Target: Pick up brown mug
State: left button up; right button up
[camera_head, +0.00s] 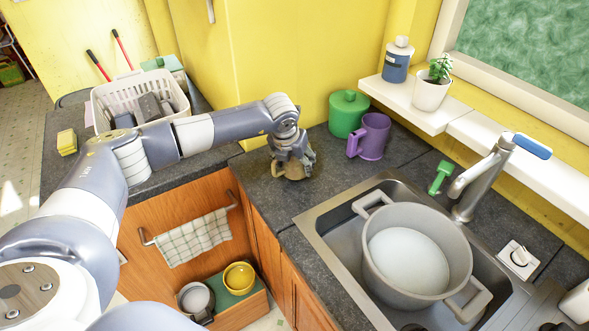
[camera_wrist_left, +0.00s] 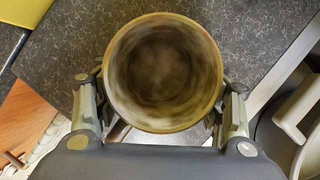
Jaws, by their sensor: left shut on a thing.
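The brown mug (camera_head: 291,171) stands on the dark countertop in the corner, left of the sink, in the head view. In the left wrist view I look down into its round open mouth (camera_wrist_left: 163,75), and it appears empty. My left gripper (camera_head: 291,154) is over the mug and shut on it. In the left wrist view the fingers of the left gripper (camera_wrist_left: 162,115) are on either side of the mug. The gripper hides much of the mug in the head view. I cannot tell whether its base touches the counter. My right gripper is not in view.
A purple mug (camera_head: 373,138) and a green canister (camera_head: 348,113) stand just behind, to the right. A large grey pot (camera_head: 399,211) sits in the sink (camera_head: 315,218). A dish rack (camera_head: 102,101) and yellow sponge (camera_head: 67,141) are at left. A green brush (camera_head: 440,176) lies by the faucet.

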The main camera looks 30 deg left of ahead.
pick_arm(q)
jog(key=s+r+b, duration=0.1)
jog(key=s+b, duration=0.1)
jog(key=s, duration=0.3)
jog(key=s+b, duration=0.1)
jog(key=s, duration=0.4)
jog(key=s+r+b, duration=0.1)
jog(key=s+b, duration=0.1)
jog(key=s, duration=0.3)
jog(key=shift+s+a+r+b, duration=0.1)
jog(key=shift+a+r+b, duration=0.2)
jog(key=shift+s+d+r, duration=0.15)
jog(key=shift+s+d, duration=0.05)
jog(key=shift+s, duration=0.1)
jog(key=w+d+r+b, duration=0.1)
jog(key=w+d+b, duration=0.1)
jog(key=d, duration=1.6)
jog(key=w+d+r+b, duration=0.1)
jog(key=d+b, duration=0.4)
jog(key=d, duration=1.3)
jog(key=shift+w+r, duration=0.2)
jog(key=shift+w, duration=0.6)
jog(key=shift+d, duration=0.1)
jog(key=shift+w+b, duration=0.3)
jog(key=shift+b, duration=0.35)
